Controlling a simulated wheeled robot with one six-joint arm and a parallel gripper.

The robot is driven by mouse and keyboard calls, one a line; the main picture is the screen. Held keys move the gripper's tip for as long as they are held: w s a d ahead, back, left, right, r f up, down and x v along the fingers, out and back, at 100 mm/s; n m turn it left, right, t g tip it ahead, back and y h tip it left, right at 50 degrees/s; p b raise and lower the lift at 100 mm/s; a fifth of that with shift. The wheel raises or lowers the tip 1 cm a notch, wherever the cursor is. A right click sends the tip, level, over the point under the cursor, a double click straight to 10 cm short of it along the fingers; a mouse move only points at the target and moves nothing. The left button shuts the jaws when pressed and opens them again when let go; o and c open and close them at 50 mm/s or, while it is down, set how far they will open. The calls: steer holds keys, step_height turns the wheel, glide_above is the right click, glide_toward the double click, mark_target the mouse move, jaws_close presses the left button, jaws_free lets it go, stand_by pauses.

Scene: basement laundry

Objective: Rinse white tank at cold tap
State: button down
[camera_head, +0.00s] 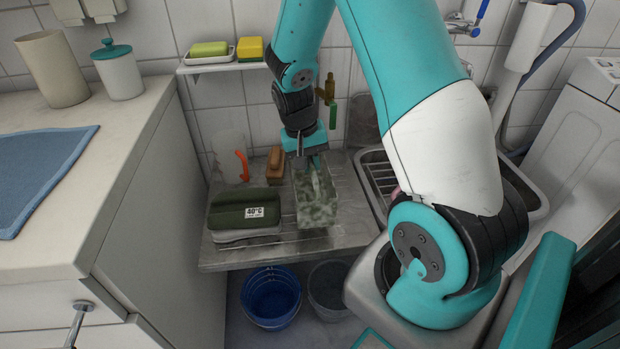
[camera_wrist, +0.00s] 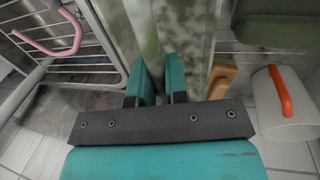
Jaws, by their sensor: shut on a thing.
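A pale, see-through tank (camera_head: 317,206) with mottled grey-green walls is at the right part of the metal drainer shelf. I take it for the white tank. My gripper (camera_head: 308,160) points down at its far end and is shut on its wall. In the wrist view the fingers (camera_wrist: 160,82) have the tank's wall (camera_wrist: 148,28) between them. I cannot tell whether the tank rests on the shelf or is just above it. A tap with a blue handle (camera_head: 482,10) is on the back wall at upper right, perhaps the cold one. No running water shows.
A dark green box (camera_head: 243,208) labelled 40°C, a brown brush (camera_head: 275,166) and a jug with orange handle (camera_head: 231,158) stand left of the tank. The sink (camera_head: 368,157) with a wire rack is right, partly behind my arm. Buckets (camera_head: 271,297) stand below.

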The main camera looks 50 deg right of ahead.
glide_above(310, 196)
steer(key=shift+f+b, duration=0.35)
steer(key=shift+f, duration=1.75)
steer(key=shift+f, duration=0.15)
steer(key=c, duration=1.1)
jaws_free()
